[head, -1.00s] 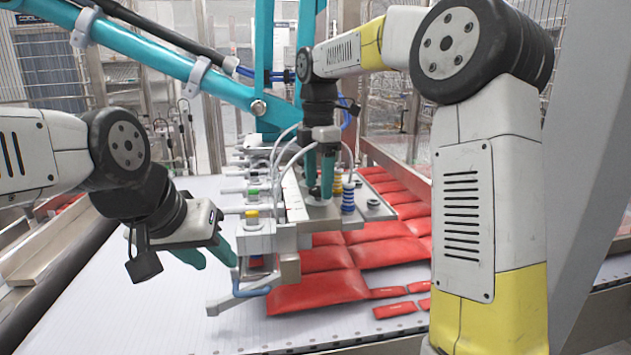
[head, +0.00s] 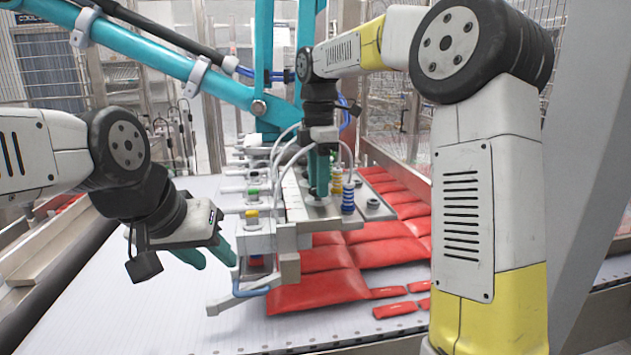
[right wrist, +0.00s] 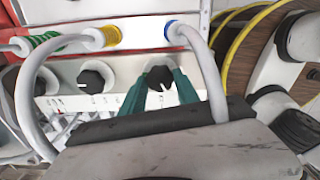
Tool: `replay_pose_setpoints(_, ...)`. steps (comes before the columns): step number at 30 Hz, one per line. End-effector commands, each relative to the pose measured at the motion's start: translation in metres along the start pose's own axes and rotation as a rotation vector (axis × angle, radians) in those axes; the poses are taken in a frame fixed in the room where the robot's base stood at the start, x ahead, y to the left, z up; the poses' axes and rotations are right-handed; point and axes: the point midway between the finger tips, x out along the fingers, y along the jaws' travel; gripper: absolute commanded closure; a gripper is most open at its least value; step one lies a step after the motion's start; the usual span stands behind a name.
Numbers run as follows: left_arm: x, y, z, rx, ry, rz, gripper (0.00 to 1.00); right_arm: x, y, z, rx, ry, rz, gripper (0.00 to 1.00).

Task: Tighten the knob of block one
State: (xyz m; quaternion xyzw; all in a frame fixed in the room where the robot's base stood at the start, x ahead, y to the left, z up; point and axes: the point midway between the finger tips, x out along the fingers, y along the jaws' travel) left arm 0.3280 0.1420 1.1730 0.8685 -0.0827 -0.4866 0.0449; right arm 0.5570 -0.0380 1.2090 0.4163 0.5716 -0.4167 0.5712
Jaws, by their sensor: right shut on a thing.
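In the right wrist view, a white block face carries a black knob (right wrist: 160,77) with a white pointer mark. The teal fingers of my right gripper (right wrist: 161,92) are shut on this knob, one on each side. In the head view my right gripper (head: 319,188) points down at the vacuum picker's row of blocks; the knob itself is hidden there. No number marking block one is readable. My left gripper (head: 208,257) is empty, its two teal fingers apart, left of the picker's front end.
A second black knob (right wrist: 92,77) sits left of the held one. A hose with a blue fitting (right wrist: 170,29) rises close to my right gripper. Red packs (head: 318,290) lie under the picker on the white conveyor (head: 150,310), whose front left is clear.

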Motion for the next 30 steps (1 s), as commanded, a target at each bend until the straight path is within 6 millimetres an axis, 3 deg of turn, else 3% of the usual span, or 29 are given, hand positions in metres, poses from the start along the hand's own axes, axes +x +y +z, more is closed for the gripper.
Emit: replay_pose_setpoints(30,0.0000,0.0000,0.0000,0.000,0.000,0.000,0.62,-0.0010,0.0002,-0.0002,0.937,0.001,0.004,1.00)
